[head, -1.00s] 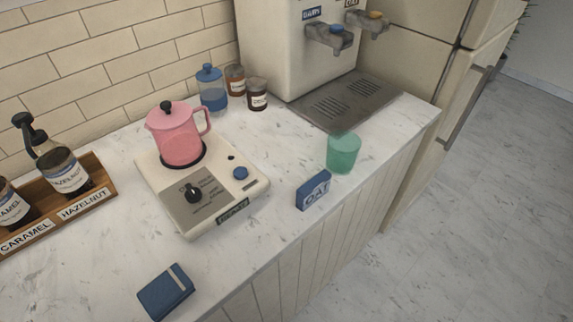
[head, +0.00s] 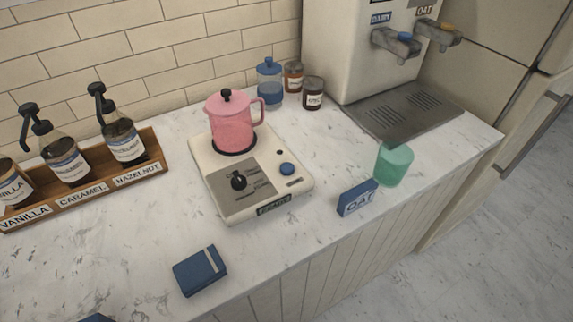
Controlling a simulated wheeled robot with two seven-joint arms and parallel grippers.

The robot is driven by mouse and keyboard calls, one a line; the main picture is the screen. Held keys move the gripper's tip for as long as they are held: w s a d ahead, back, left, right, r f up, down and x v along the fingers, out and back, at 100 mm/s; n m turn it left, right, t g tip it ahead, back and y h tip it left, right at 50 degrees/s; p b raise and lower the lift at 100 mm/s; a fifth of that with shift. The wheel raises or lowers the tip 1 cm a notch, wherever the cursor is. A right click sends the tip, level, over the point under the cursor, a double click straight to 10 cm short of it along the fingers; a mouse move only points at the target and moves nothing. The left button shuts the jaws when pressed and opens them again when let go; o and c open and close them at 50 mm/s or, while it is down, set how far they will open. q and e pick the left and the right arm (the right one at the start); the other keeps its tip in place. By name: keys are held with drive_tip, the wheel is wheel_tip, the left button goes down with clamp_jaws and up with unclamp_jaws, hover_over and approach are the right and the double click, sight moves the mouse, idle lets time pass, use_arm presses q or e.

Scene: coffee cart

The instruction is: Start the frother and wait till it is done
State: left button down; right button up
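The frother (head: 217,194) is a cream base with a grey panel on the counter. A small dark dot, perhaps a lamp, is above the button and looks unlit. A pink lidded jug (head: 232,127) stands upright on the base's dark round plate. Neither of my grippers shows in the head view.
A wooden rack (head: 152,169) of syrup bottles stands at left. A blue notebook-like block (head: 200,271) lies in front. An OAT sign (head: 357,198) and a green cup (head: 393,164) are near the counter's front edge. A milk dispenser (head: 350,40) stands behind right.

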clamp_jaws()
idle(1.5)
